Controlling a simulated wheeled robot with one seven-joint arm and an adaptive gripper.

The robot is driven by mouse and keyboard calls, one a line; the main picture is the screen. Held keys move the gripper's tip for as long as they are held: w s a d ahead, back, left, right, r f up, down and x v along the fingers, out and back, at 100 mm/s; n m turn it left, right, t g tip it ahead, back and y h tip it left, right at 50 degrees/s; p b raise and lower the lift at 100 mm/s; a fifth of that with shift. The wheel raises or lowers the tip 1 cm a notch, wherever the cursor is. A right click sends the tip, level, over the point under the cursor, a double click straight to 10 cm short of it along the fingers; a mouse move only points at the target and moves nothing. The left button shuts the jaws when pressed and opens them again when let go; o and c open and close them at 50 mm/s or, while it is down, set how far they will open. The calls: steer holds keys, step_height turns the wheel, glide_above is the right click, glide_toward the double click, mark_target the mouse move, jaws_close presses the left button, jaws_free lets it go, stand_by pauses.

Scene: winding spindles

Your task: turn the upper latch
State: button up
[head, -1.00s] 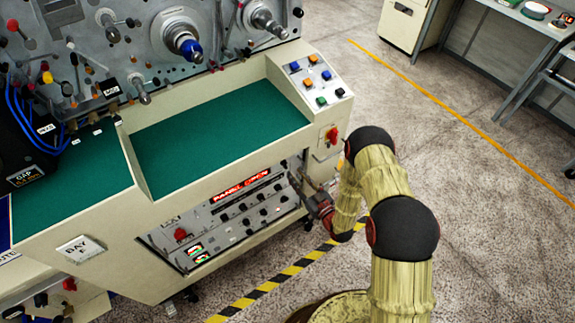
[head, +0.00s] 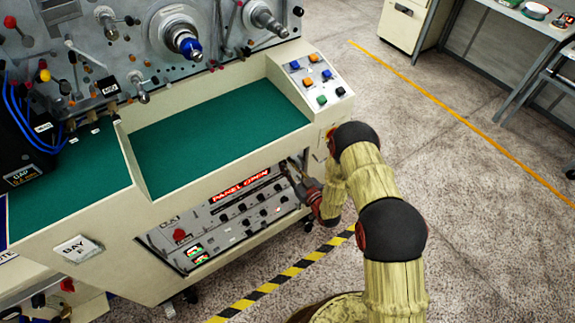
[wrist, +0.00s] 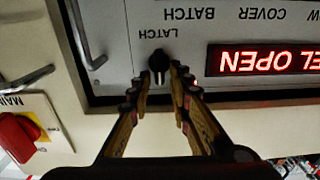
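The upper latch is a small black knob (wrist: 159,63) with a light pointer mark, under the label LATCH, seen upside down in the wrist view. It sits beside the red lit PANEL OPEN sign (wrist: 262,59), which also shows in the head view (head: 241,187). My gripper (wrist: 160,72) is open, its two fingertips on either side of the knob. A small gap shows around the knob, and I cannot tell whether either finger touches it. In the head view my gripper (head: 291,170) is at the upper right corner of the grey panel (head: 213,228), hiding the latch.
A metal handle (wrist: 88,40) stands out close to the fingers. A red MAIN switch (wrist: 18,137) and a bent metal rod (wrist: 28,78) are further left in the wrist view. The green-topped bench (head: 205,125) overhangs the panel.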

jaws_close()
stand_by(0.3)
steer(key=shift+s+a+f+n+b, duration=0.1)
steer(key=shift+a+f+n+b, duration=0.15)
steer(key=shift+n+b, duration=2.25)
steer(key=shift+s+a+f+n+b, duration=0.2)
steer(key=shift+n+b, duration=1.25)
steer(key=shift+n, duration=2)
steer(key=shift+s+a+f+n+b, duration=0.1)
steer(key=shift+a+f+n+b, duration=0.2)
steer(key=shift+n+b, duration=2.2)
steer(key=shift+w+n+p, duration=0.1)
steer(key=shift+n+p, duration=0.3)
steer(key=shift+n, duration=0.25)
steer(key=shift+o, duration=1)
jaws_free()
steer(key=shift+r, duration=0.1)
steer(key=shift+o, duration=0.4)
